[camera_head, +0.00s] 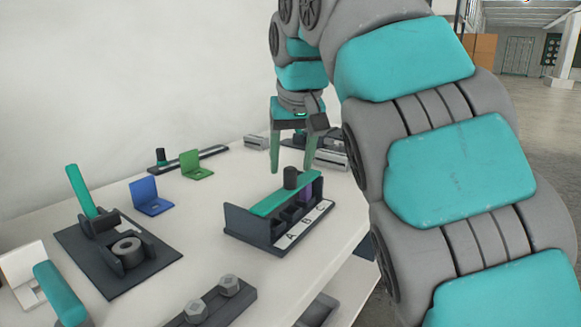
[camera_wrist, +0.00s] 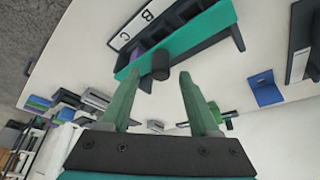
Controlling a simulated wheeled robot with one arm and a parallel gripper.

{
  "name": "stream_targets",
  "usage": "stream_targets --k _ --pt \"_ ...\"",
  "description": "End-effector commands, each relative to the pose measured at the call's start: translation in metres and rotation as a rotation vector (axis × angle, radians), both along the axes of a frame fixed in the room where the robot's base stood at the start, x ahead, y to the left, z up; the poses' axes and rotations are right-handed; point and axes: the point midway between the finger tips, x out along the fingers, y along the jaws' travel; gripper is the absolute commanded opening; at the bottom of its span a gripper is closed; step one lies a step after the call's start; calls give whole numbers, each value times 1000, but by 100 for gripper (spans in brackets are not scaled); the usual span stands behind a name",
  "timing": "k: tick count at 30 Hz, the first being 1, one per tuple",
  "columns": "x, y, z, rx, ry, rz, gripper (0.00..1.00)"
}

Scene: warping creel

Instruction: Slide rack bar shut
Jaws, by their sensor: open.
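The rack (camera_head: 243,228) is a dark open-fronted box with slots lettered A, B and C. A teal rack bar (camera_head: 275,200) with a black knob (camera_head: 290,177) lies along its top. The bar also shows in the wrist view (camera_wrist: 205,32), with its knob (camera_wrist: 160,65) at its near edge. My gripper (camera_head: 291,170) points down above the rack, its green fingers open. In the wrist view, the knob appears between the fingertips (camera_wrist: 158,74), with gaps at both sides. I cannot tell whether the tips reach down around it. Something purple shows in the slot near C.
A dark fixture with a grey ring (camera_head: 127,252) and teal lever stands at left. Blue (camera_head: 151,197) and green (camera_head: 196,164) brackets lie behind. A block with hex bolts (camera_head: 229,285) is in front. Grey blocks (camera_head: 331,158) stand behind the rack. White tabletop is clear between.

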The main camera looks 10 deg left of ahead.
Motion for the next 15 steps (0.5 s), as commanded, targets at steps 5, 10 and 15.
stream_targets --k 5,10,15 --pt "-7 -2 21 1 -3 3 62" --pt "-14 -6 40 0 -1 1 62" --pt "-17 -8 47 0 -1 0 62"
